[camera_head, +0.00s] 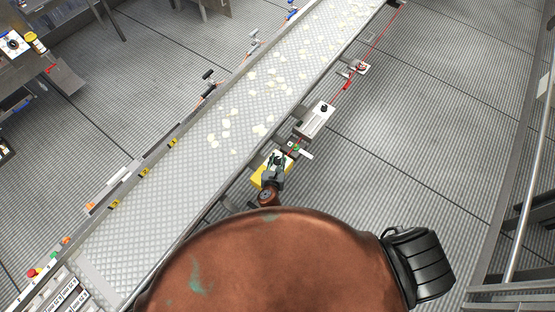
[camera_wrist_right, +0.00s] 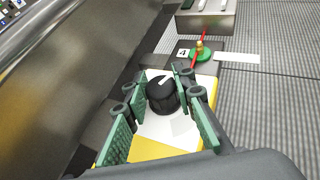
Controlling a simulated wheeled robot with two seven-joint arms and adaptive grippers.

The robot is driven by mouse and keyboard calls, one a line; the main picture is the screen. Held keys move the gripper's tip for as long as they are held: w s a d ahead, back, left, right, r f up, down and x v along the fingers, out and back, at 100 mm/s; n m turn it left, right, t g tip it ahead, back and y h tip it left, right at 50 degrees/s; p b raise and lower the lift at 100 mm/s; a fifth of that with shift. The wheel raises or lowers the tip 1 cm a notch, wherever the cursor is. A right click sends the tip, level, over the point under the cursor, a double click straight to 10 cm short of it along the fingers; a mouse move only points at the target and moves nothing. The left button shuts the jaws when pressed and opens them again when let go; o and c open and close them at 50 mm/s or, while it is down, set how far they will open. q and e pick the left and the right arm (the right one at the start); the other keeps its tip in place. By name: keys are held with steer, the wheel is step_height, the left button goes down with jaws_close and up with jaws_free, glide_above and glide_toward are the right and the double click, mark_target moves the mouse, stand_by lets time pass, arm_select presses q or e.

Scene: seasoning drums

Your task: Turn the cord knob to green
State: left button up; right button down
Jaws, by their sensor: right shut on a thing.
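In the right wrist view, a black round knob (camera_wrist_right: 161,95) with a white pointer mark stands on a yellow box (camera_wrist_right: 148,151) with a white top. The pointer slants toward the upper right. My right gripper (camera_wrist_right: 164,79) has its green-padded fingers on both sides of the knob and is shut on it. In the head view, my right gripper (camera_head: 275,162) is over the yellow box (camera_head: 257,178) beside the conveyor, and hides the knob. A red cord rises from a green fitting (camera_wrist_right: 203,54) just past the box. My left gripper is not in view.
The metal conveyor (camera_head: 190,165) with pale pieces on it runs diagonally beside the box. A white-topped box (camera_head: 315,120) stands further along its edge, with the red cord running beyond. Open ribbed floor (camera_head: 420,130) lies to the right.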

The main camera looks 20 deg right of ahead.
steer(key=shift+w+r+m+h, duration=0.1)
steer(key=shift+m+h, duration=0.3)
steer(key=shift+h, duration=0.1)
steer(key=c, duration=1.6)
jaws_free()
steer(key=shift+s+a, duration=0.1)
steer(key=shift+s, duration=0.15)
steer(key=v, duration=0.7)
steer(key=shift+r, duration=0.15)
